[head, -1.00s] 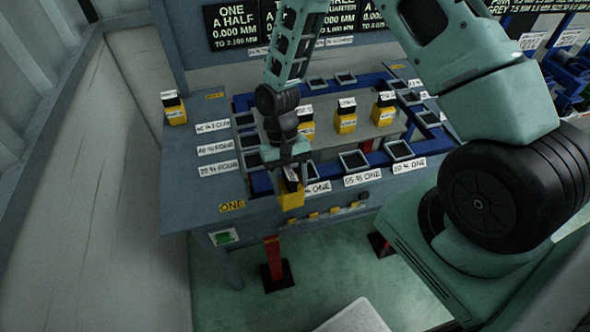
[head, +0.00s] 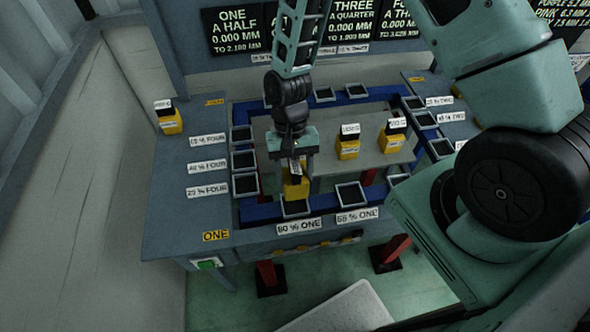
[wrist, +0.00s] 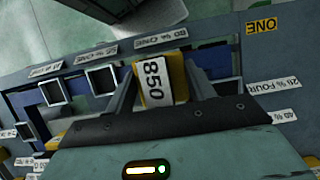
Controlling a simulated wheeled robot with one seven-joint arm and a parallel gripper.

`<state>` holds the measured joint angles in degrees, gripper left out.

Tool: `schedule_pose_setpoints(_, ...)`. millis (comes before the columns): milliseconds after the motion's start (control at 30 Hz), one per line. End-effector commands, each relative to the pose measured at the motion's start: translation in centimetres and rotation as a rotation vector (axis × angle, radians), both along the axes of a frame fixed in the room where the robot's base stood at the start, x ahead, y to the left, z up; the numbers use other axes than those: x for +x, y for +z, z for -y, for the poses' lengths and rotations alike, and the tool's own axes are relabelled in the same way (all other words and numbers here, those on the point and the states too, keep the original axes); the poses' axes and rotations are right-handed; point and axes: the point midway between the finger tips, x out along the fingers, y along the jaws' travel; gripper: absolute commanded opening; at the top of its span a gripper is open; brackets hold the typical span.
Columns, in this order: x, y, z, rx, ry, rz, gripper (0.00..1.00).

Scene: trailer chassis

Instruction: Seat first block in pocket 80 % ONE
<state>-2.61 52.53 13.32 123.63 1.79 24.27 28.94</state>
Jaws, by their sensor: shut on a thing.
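My gripper (head: 297,165) is shut on a yellow block (head: 296,188) with a dark top and a white tag. In the wrist view the block (wrist: 174,65) sits between both fingers, its tag reading 850. The square, grey-rimmed pocket (head: 296,213) stands behind the label 80 % ONE (head: 299,227) on the near rail. The block overlaps the pocket's far part in the head view, and the pocket's near rim shows. I cannot tell whether the block's lower end is inside or above it. In the wrist view the block hides most of that place.
An empty pocket (head: 349,194) for 55 % ONE is just right. Several pockets line the left rail, including 25 % FOUR (head: 245,185). Yellow blocks stand on the centre plate (head: 348,148) and (head: 393,138), and another on the left table (head: 170,122).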

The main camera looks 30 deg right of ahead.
Motion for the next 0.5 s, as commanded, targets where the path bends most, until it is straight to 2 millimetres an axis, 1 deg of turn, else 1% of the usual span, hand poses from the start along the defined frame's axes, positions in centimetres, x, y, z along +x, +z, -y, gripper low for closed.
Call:
schedule_pose_setpoints(133,0.0,0.1,0.0,0.000,0.001,0.001,0.02)
schedule_pose_setpoints(233,0.0,-0.3,0.0,0.000,0.001,0.001,0.02)
schedule_pose_setpoints(500,0.0,-1.9,0.0,0.000,0.001,0.001,0.02)
